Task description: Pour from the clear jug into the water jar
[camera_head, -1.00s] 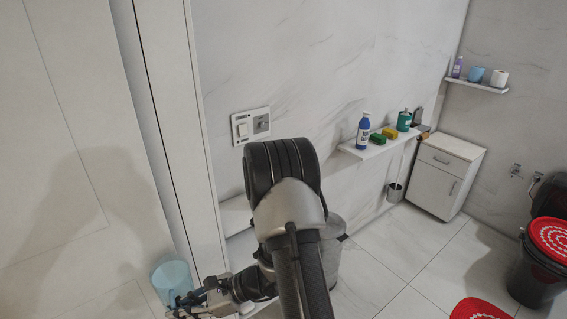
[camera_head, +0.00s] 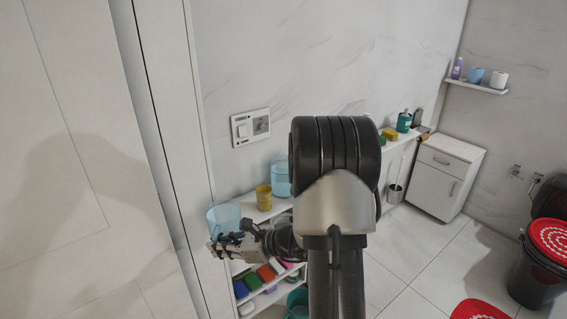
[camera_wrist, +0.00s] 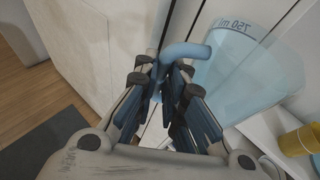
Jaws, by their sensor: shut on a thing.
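The clear jug (camera_head: 224,217), pale blue and see-through, is at the left of the shelf unit in the head view. In the wrist view, the jug (camera_wrist: 240,75) has a "750 ml" mark and looks roughly upright. My gripper (camera_head: 220,248) is shut on its handle; the wrist view also shows my gripper (camera_wrist: 165,90) around the handle's lower part. I cannot make out any contents. A light blue see-through container (camera_head: 281,177), which looks like the water jar, stands on the shelf top, right of the jug and apart from it. My arm is close to its right side.
A yellow cup (camera_head: 264,198) stands between jug and jar; the wrist view shows the cup (camera_wrist: 298,140) too. Coloured items (camera_head: 262,276) fill the lower shelf. A white door panel (camera_head: 90,150) is close on the left. A green bucket (camera_head: 297,303) is below.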

